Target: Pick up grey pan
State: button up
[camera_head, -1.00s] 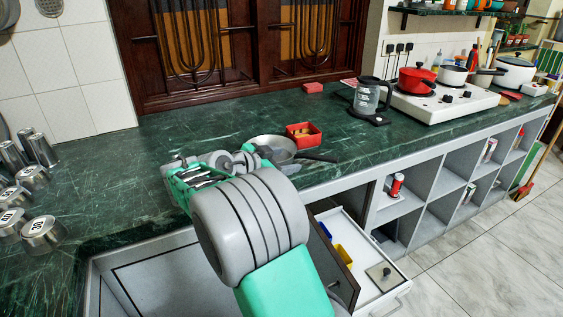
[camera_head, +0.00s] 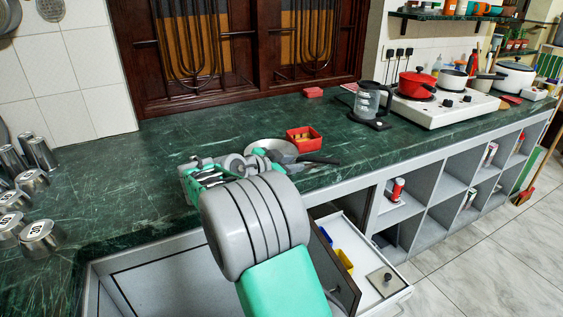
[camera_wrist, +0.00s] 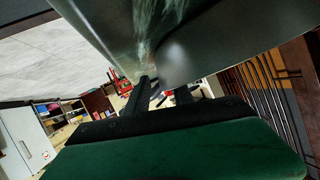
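The grey pan (camera_head: 271,146) sits on the green counter, near its front edge. My gripper (camera_head: 257,154) is low over the counter at the pan's near left side, and my arm partly hides both. In the wrist view the two dark fingers of my gripper (camera_wrist: 164,96) stand apart, so it looks open. A smooth grey surface (camera_wrist: 183,62), likely the pan, shows just beyond the fingertips. I cannot tell whether they touch it.
A red box (camera_head: 303,138) stands just behind the pan. A glass kettle (camera_head: 368,102) and a white stove (camera_head: 445,106) with a red pot (camera_head: 416,84) are farther right. Metal canisters (camera_head: 40,235) stand at left. An open drawer (camera_head: 372,262) juts out below the counter.

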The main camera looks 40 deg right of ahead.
grip_shut()
dwell(0.7)
